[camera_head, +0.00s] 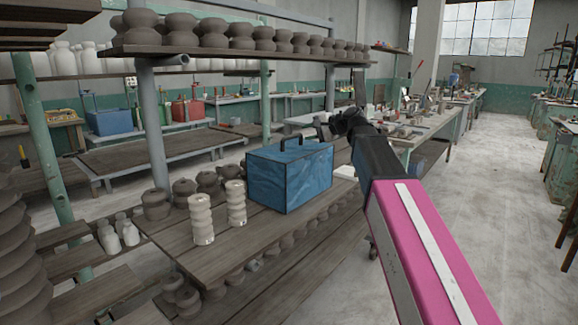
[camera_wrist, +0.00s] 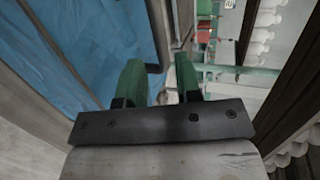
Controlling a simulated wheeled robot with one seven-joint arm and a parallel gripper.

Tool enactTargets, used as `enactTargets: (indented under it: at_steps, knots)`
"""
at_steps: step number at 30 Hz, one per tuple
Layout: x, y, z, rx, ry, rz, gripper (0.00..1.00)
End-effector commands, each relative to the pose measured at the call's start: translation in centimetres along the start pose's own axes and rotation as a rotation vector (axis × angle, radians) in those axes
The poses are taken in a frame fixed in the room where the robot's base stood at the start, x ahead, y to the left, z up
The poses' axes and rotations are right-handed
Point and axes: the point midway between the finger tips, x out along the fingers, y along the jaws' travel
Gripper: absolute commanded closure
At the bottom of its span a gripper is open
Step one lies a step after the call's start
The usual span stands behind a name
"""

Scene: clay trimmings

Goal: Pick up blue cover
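The blue cover (camera_head: 278,181) is a box-like blue piece with a dark handle (camera_head: 292,140) on top. It stands on a wooden shelf board in the head view. My gripper (camera_head: 322,127) is just beyond the cover's right top corner, at about handle height. In the wrist view the cover (camera_wrist: 70,70) fills the left side.
Two pale ribbed clay columns (camera_head: 201,220) stand left of the cover on the shelf board (camera_head: 225,252), near dark clay pots (camera_head: 156,203). An upper shelf (camera_head: 230,53) of pots overhangs behind. A shelf post (camera_head: 153,130) rises at the left. The floor on the right (camera_head: 500,200) is clear.

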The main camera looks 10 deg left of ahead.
Motion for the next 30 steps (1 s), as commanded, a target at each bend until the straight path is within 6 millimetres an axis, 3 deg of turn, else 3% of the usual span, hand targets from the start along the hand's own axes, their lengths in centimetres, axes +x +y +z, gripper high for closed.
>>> enactTargets:
  at_steps: [6,16,24,30]
  knots:
    - [3.3,-0.1,-0.1,-0.001,-0.001,0.001,0.69]
    - [5.9,0.1,-0.2,-0.001,0.0,0.002,0.69]
    - [9.5,0.1,-0.3,-0.001,0.0,0.002,0.69]
    - [9.9,0.2,-0.2,-0.001,0.001,0.002,0.69]
